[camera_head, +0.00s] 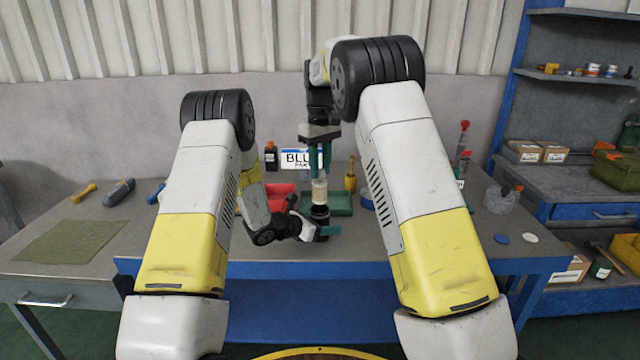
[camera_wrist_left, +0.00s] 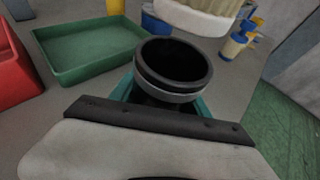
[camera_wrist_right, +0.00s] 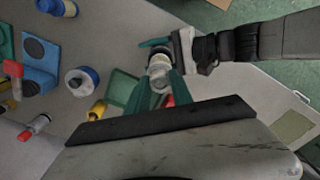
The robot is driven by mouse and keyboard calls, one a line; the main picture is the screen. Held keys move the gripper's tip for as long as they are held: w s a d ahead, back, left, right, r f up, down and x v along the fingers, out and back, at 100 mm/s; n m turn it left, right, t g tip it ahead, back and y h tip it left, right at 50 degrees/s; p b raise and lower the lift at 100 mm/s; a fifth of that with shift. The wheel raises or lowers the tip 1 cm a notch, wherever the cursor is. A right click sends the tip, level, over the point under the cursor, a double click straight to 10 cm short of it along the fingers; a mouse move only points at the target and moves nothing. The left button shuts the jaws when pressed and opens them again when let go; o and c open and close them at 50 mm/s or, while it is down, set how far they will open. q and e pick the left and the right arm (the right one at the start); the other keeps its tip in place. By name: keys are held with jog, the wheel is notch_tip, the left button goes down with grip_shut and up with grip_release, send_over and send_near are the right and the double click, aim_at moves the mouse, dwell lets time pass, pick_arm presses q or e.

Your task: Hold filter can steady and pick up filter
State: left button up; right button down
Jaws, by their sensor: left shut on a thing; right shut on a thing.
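The filter can (camera_head: 320,212), a black open cylinder, is upright at the bench's middle. Its open mouth (camera_wrist_left: 176,64) shows dark and empty in the left wrist view. My left gripper (camera_head: 322,231) is shut around the can from the side, its teal fingers on either side. The cream filter (camera_head: 319,190) is above the can, and what looks like its pleated lower part (camera_wrist_left: 205,18) shows at the left wrist view's top edge. My right gripper (camera_head: 319,172) points down, shut on the filter's upper end. The filter (camera_wrist_right: 159,66) partly hides the can in the right wrist view.
A green tray (camera_wrist_left: 90,50) and a red bin (camera_wrist_left: 14,70) stand beside the can. A green mat (camera_head: 70,240) lies on the left bench.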

jog(key=shift+r, duration=0.7)
pick_arm(q)
jog(key=o, duration=1.6)
jog(key=shift+o, duration=0.2)
